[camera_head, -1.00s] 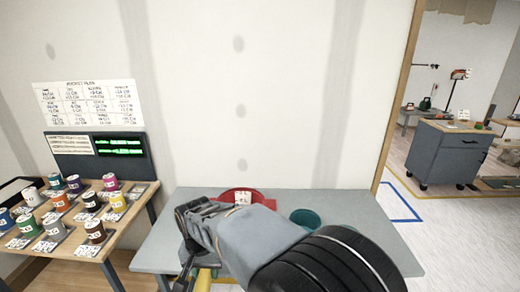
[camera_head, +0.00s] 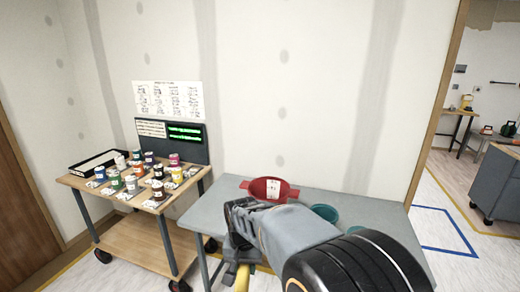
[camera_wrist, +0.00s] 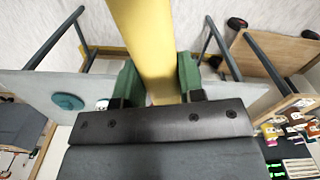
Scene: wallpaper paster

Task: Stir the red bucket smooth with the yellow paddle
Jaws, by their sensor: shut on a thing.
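The red bucket (camera_head: 259,187) stands on the grey table, toward its back edge, with a white label on its front. My forearm and gripper partly block the table in front of it. My gripper (camera_wrist: 160,88) is shut on the yellow paddle (camera_wrist: 150,38), whose shaft shows between the green fingers in the wrist view. In the head view my gripper (camera_head: 240,246) is in front of the bucket, lower in the picture, with the yellow paddle (camera_head: 243,278) below it. The paddle's far end is out of view. The bucket's contents are hard to make out.
Teal containers (camera_head: 324,212) stand right of the red bucket on the grey table (camera_head: 212,212). A wooden cart (camera_head: 128,228) at left holds several coloured cans and a black tray (camera_head: 92,163). White wall stands behind. Pale floor lies between cart and table.

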